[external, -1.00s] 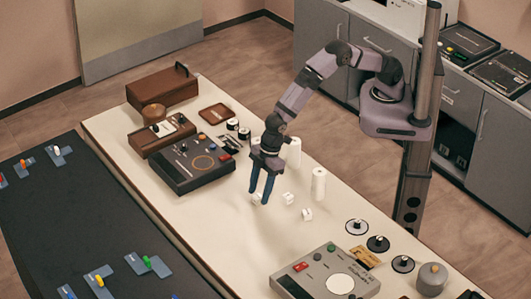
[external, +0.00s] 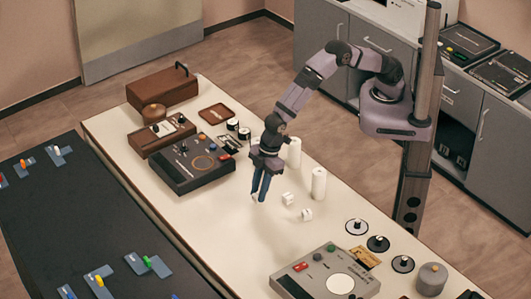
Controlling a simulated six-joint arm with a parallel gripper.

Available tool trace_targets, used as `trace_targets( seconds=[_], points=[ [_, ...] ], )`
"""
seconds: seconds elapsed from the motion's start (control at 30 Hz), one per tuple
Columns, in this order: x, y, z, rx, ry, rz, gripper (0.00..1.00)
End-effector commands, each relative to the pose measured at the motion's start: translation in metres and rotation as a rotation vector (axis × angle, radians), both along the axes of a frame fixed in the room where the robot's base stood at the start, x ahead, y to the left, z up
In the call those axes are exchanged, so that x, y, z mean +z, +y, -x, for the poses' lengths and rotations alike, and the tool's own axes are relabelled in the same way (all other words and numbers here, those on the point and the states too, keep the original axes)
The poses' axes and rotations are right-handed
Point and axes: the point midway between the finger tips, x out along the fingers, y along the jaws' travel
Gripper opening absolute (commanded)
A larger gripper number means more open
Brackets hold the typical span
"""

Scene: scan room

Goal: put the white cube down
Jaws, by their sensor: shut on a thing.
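My gripper (external: 259,198) points down over the cream table, left of two loose white cubes. It is shut on a white cube, of which only a little pale surface shows at the fingertips; the fingers hide most of it. I cannot tell whether the held cube touches the table. One loose white cube (external: 288,198) sits just right of my gripper. Another white cube (external: 306,214) sits further right and nearer the camera. Both rest on the table (external: 235,235), apart from my gripper.
Two white cylinders stand behind, one (external: 318,184) beside the loose cubes and one (external: 294,153) near my wrist. A dark control box (external: 190,166) lies left. A grey console (external: 318,277) stands in front. The table between my gripper and the console is clear.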

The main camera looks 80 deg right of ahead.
Motion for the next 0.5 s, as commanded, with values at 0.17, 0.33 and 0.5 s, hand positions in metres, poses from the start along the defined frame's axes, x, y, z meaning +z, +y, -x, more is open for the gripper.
trace_targets(
  seconds=[0.17,0.33,0.5],
  points=[
    [0.022,0.001,-0.001,0.000,-0.004,-0.004,0.00],
    [0.052,0.001,-0.001,0.000,-0.004,-0.004,0.00],
    [0.076,0.000,-0.001,0.000,-0.002,-0.002,0.00]
  ],
)
